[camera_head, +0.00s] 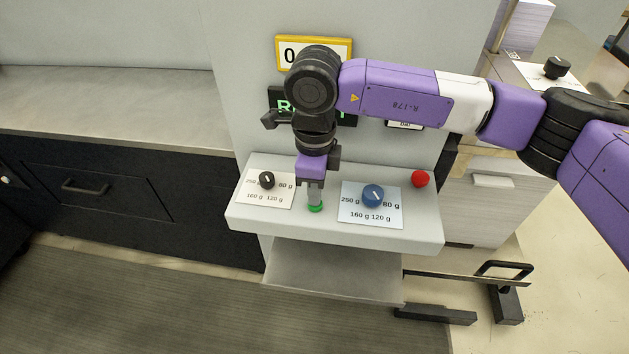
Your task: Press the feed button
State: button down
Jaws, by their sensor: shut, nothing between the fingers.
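A green button (316,208) sits on the sloped top of the grey control panel (290,226), near its front edge, between two dials. I take it as the feed button, though no label on it is readable. My gripper (315,202) points straight down over the green button, its fingers shut and empty. The fingertips cover the back part of the button and appear to be at its top. I cannot tell whether they touch it or whether the button is pushed in.
A red button (420,178) is at the panel's right. My arm partly hides a yellow-framed display (343,48) and a green-lettered sign (281,104).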

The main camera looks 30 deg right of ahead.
jog(key=shift+f, duration=0.1)
jog(key=shift+f+b, duration=0.85)
jog(key=shift+b, duration=0.3)
jog(key=shift+s+f, duration=0.15)
jog(key=shift+f, duration=0.1)
jog(key=shift+r, duration=0.35)
notch_tip(320, 180, up, 14)
jog(key=shift+r, duration=0.2)
jog(key=shift+w, duration=0.2)
